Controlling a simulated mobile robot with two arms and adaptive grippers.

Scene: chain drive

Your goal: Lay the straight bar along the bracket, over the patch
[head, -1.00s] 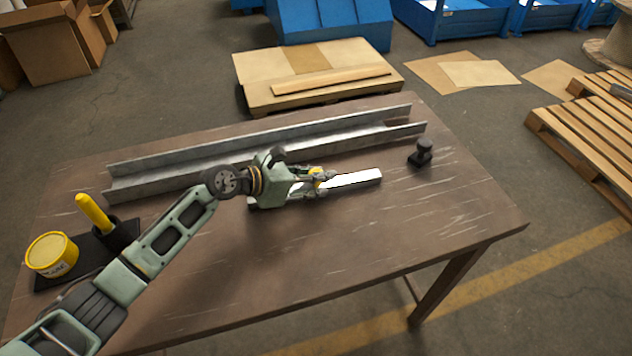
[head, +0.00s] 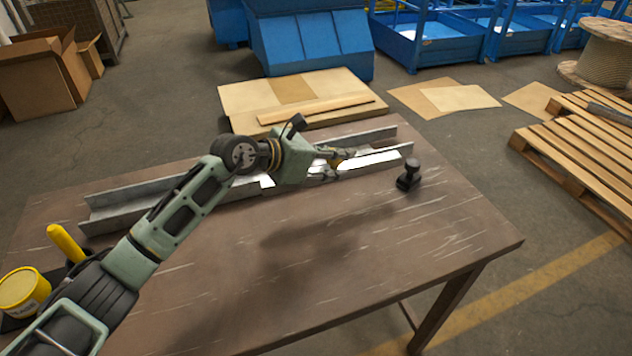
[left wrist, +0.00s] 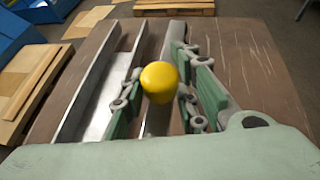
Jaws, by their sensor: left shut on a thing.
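The bracket (head: 110,215) is a long grey metal channel lying along the far side of the table; it also shows in the left wrist view (left wrist: 82,85). My left gripper (head: 335,165) is shut on the straight bar (head: 375,162), a bright flat strip. A round yellow knob (left wrist: 159,80) shows between the fingers in the left wrist view, above the bar (left wrist: 170,50). The bar is held in the air, roughly parallel to the bracket, and covers part of its near wall in the head view. I cannot make out the patch. My right gripper is not in view.
A small black knobbed object (head: 408,176) stands right of the bar. A yellow tub (head: 22,292) and a yellow-handled tool (head: 65,243) are at the left table edge. The front and right of the table (head: 420,245) are clear.

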